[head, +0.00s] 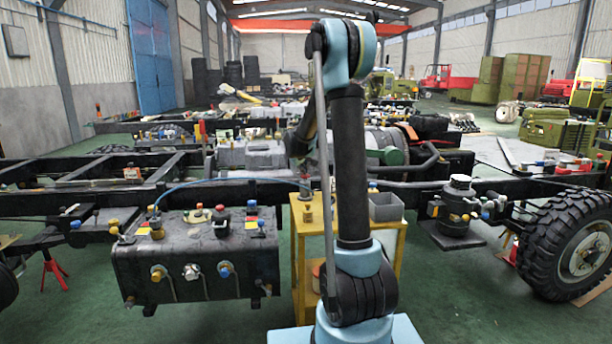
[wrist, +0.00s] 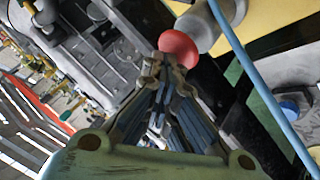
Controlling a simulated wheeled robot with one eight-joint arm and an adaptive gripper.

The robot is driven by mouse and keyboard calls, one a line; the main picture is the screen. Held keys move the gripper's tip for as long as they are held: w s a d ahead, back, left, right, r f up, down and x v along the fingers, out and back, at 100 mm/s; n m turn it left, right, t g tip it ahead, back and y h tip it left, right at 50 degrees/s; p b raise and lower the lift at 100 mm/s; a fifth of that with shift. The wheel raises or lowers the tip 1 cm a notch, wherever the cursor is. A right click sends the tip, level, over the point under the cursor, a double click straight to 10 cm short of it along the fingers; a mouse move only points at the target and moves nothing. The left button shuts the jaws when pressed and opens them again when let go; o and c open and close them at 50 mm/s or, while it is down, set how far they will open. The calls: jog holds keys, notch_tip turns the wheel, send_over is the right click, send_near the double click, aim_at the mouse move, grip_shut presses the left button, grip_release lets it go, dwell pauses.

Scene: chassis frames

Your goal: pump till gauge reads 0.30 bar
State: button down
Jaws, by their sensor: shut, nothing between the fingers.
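In the wrist view my gripper (wrist: 165,68) is shut and empty, with its fingertips close to a round red knob (wrist: 179,48). I cannot tell whether they touch it. A grey rounded body (wrist: 208,30) with a red end adjoins the knob; it may be part of the pump. A thin blue hose (wrist: 248,65) runs past on the right. In the head view the blue hose (head: 215,180) runs from the black tank to a small brass-coloured fitting (head: 307,211) on the yellow stand. My arm hides much there. I cannot make out a gauge dial or reading.
The truck chassis rail (head: 80,205) crosses behind. A large tyre (head: 570,248) is at right. Green floor in front is clear.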

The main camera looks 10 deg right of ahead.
aim_at(303, 175)
jog(key=shift+f, duration=0.2)
jog(key=shift+r, duration=0.1)
dwell(0.4)
jog(key=shift+r, duration=1.5)
jog(key=shift+r, duration=2.5)
